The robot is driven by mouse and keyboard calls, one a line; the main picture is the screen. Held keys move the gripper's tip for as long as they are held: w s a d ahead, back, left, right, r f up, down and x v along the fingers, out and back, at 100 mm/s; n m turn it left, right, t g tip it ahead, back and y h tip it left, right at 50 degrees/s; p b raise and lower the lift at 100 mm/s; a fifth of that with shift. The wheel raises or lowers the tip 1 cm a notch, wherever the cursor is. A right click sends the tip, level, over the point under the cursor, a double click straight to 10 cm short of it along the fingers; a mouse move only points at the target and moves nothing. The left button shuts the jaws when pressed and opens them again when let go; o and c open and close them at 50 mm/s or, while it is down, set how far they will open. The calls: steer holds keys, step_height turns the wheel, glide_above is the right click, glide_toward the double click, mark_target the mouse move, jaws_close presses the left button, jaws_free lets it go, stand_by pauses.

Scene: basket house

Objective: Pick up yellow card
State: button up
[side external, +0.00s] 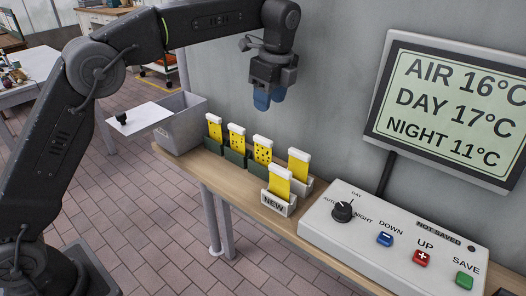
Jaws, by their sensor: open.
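Several yellow cards with white top strips stand upright in small holders on a wooden shelf. Three of them, the left card (214,128), the second card (236,139) and the third card (262,151), have dark spots and sit in dark green holders. A plain yellow card (298,167) stands at the back right in a white holder. Another plain yellow card (279,184) stands in front of it in a white holder marked NEW (273,205). My gripper (269,101) points down above the row, open, with blue fingertips, apart from the cards. The gap between the fingers is hard to see from here.
A control box (395,238) with a knob and coloured buttons is at the right. A display (450,108) hangs on the wall. The wooden shelf (238,180) is narrow.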

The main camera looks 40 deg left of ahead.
mark_target(263, 138)
steer(key=f, duration=0.5)
steer(key=a+f, duration=0.1)
steer(key=f, duration=0.2)
steer(key=shift+w+a+f, duration=0.1)
steer(key=shift+f, duration=0.1)
steer(key=shift+s+a+f, duration=0.1)
steer(key=shift+a+f, duration=0.1)
steer(key=shift+f, duration=1.15)
steer(key=shift+s+a+f, duration=0.1)
steer(key=shift+a+f, duration=0.1)
steer(key=shift+f, duration=1.15)
jaws_close()
